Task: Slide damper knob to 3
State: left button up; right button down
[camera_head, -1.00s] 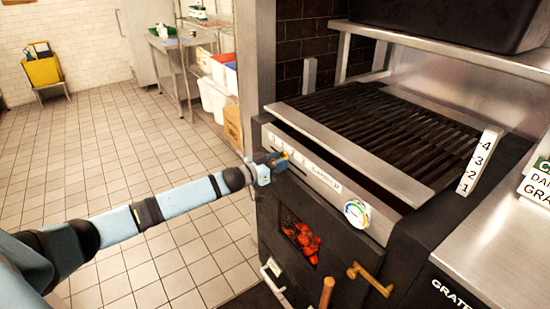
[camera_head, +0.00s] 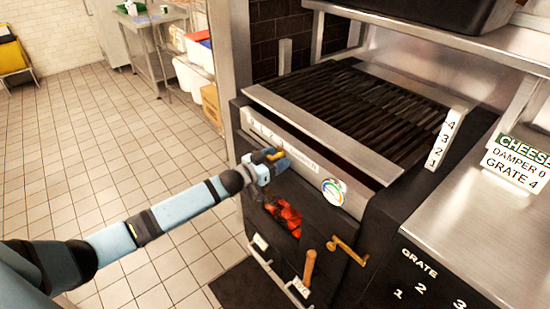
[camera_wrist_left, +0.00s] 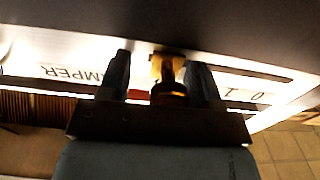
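The damper knob (camera_wrist_left: 168,70), brass-coloured with a dark collar, stands out from the slot in the pale panel (camera_head: 308,150) on the grill front. My left gripper (camera_head: 274,160) is at this panel, in front of the coals window's upper edge. In the left wrist view the fingers of my left gripper (camera_wrist_left: 160,75) are apart, one each side of the knob. The digits 0 and 1 and part of DAMPER show upside down there; the gripper hides the scale near the knob. My right gripper is not in view.
A round gauge (camera_head: 334,191) sits right of the slot. Below are glowing coals (camera_head: 285,216), a brass crank (camera_head: 346,249) and a wooden handle (camera_head: 309,267). A sign (camera_head: 520,163) reads DAMPER 0, GRATE 4. Tiled floor lies open to the left.

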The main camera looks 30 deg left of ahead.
pick_arm(q)
jog(key=shift+a, duration=0.1)
jog(key=shift+s, duration=0.1)
jog(key=v, duration=1.3)
jog(key=shift+s+p, duration=0.3)
jog(key=shift+p, duration=0.1)
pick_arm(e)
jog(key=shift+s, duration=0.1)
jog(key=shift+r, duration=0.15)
